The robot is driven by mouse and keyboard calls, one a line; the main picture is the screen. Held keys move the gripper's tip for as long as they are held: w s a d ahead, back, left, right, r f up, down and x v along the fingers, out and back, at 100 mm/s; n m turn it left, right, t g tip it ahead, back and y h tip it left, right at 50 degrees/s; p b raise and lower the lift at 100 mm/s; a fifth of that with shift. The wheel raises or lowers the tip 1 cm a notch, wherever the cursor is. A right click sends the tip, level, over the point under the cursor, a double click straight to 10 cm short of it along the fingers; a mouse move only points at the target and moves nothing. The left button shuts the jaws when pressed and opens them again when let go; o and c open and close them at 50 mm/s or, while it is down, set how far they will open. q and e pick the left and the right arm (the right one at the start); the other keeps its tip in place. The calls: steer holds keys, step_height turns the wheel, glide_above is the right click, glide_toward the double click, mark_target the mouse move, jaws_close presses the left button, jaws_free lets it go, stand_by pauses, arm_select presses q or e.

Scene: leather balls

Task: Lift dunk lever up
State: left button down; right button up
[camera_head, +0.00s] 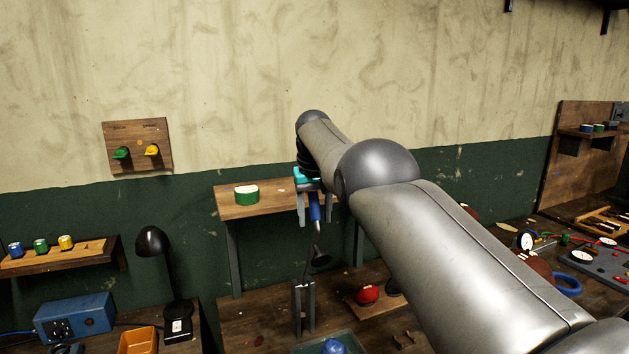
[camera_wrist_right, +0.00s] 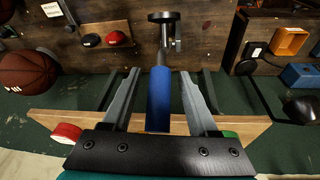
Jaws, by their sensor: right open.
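The blue handle (camera_wrist_right: 160,95) also shows in the right wrist view. My right gripper (camera_head: 315,221) is open, pointing down, with one finger on each side of the handle. In the right wrist view both fingers (camera_wrist_right: 161,76) show gaps to the handle. The lever's base is partly unclear. My left gripper is not in view.
A wooden shelf (camera_head: 265,208) with a green-sided roll (camera_head: 246,195) stands behind the lever. A red rounded object (camera_head: 367,295) lies on the bench right of the stand. A black lamp (camera_head: 153,242) and blue box (camera_head: 75,316) are at left. A basketball (camera_wrist_right: 28,75) shows in the wrist view.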

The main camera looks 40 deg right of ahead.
mark_target(315, 203)
steer(key=b+v, duration=0.2)
steer(key=v, duration=0.2)
steer(key=shift+r, duration=0.25)
steer(key=p+v, duration=0.1)
steer(key=v, duration=0.8)
